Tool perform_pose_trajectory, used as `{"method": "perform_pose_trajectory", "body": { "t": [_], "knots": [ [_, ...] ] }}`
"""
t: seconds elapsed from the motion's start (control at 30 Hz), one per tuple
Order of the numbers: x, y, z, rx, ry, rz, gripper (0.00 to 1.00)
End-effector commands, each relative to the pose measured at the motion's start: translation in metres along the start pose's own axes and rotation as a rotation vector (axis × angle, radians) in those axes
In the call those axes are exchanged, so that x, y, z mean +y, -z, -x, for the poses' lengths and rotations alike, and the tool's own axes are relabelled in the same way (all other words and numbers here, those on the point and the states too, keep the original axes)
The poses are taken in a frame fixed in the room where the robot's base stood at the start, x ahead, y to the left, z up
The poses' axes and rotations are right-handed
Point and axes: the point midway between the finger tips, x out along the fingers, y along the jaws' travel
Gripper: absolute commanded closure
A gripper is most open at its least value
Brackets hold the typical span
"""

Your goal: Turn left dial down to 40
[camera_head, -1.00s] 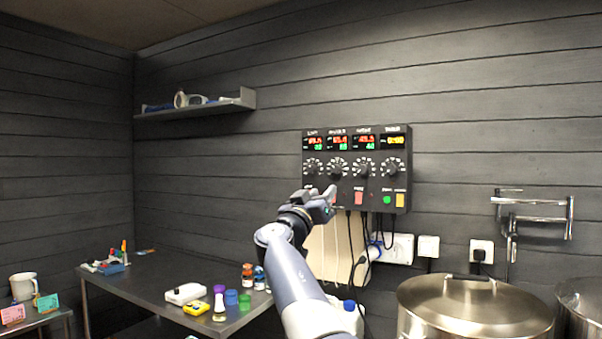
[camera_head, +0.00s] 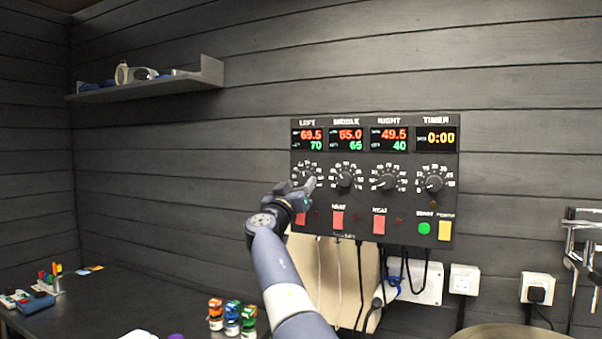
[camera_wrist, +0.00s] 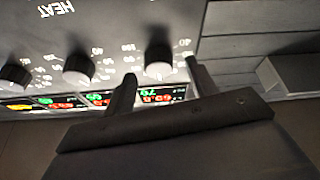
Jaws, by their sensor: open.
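The control panel (camera_head: 448,165) hangs on the dark wall. Its left display (camera_head: 309,139) reads 69.5 in red and 70 in green. The left dial (camera_head: 306,173) is just beneath, partly covered by my gripper (camera_head: 303,189). In the wrist view the panel is upside down, and the dark left dial (camera_wrist: 158,60) lies between and slightly beyond the two fingertips of my gripper (camera_wrist: 160,70). The fingers are apart, and I cannot tell whether either touches the dial. The middle dial (camera_head: 345,179) and right dial (camera_head: 387,181) are clear of my gripper.
The timer dial (camera_head: 435,182), green button (camera_head: 424,228) and yellow button (camera_head: 445,231) are at the panel's right. Red switches (camera_head: 338,220) sit under the dials. Cables hang below. A shelf (camera_head: 150,87) is at upper left. Small bottles (camera_head: 232,318) stand on the table.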

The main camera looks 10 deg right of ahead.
Motion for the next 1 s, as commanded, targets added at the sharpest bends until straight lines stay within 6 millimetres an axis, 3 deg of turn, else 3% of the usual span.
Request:
{"method": "perform_pose_trajectory", "body": {
  "t": [0.2, 0.63, 1.0],
  "knots": [
    [0.001, 0.001, -0.016, -0.001, 0.000, 0.000, 0.46],
    [0.000, -0.001, -0.019, 0.000, 0.000, -0.001, 0.46],
    [0.000, -0.001, -0.019, 0.000, 0.000, -0.001, 0.77]
  ]
}}
